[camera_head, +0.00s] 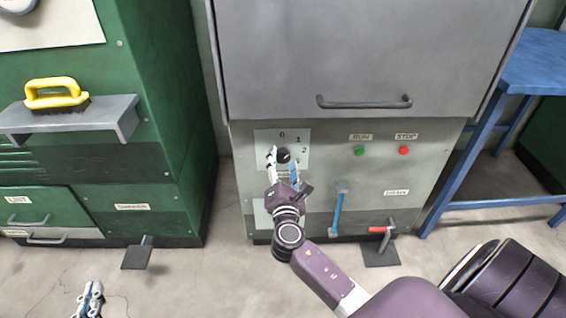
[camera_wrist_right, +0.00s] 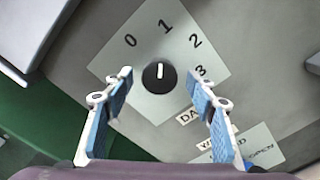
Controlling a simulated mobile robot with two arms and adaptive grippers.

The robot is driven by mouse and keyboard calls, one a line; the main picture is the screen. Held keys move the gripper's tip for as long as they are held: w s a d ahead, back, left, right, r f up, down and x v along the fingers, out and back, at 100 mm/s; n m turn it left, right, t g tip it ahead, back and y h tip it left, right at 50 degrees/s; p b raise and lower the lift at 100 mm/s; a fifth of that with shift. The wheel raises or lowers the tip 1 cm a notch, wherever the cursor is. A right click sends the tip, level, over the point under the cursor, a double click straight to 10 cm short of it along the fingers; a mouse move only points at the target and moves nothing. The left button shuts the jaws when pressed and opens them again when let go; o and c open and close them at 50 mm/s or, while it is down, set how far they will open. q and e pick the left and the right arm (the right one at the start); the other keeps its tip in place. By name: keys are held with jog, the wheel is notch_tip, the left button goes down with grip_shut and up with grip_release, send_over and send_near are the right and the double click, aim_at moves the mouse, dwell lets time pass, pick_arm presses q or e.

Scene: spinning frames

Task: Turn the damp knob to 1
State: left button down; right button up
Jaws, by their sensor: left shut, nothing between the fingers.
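The black damp knob (camera_head: 284,155) sits on a pale dial plate on the grey machine's lower front. In the right wrist view the knob (camera_wrist_right: 153,82) has a white mark pointing up, close to the numeral 1. The numerals 0, 1, 2 and 3 run around it. My right gripper (camera_head: 282,161) is open in front of the plate, and its fingers (camera_wrist_right: 160,88) stand on either side of the knob with gaps. My left gripper (camera_head: 91,296) is shut and empty, low at the left over the floor.
A green button (camera_head: 359,151) and a red button (camera_head: 404,150) are right of the dial. A grey handle (camera_head: 364,103) is above. A green cabinet (camera_head: 160,80) stands left, a blue stand (camera_head: 450,190) right.

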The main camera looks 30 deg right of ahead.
jog(key=v, duration=1.2)
dwell(0.4)
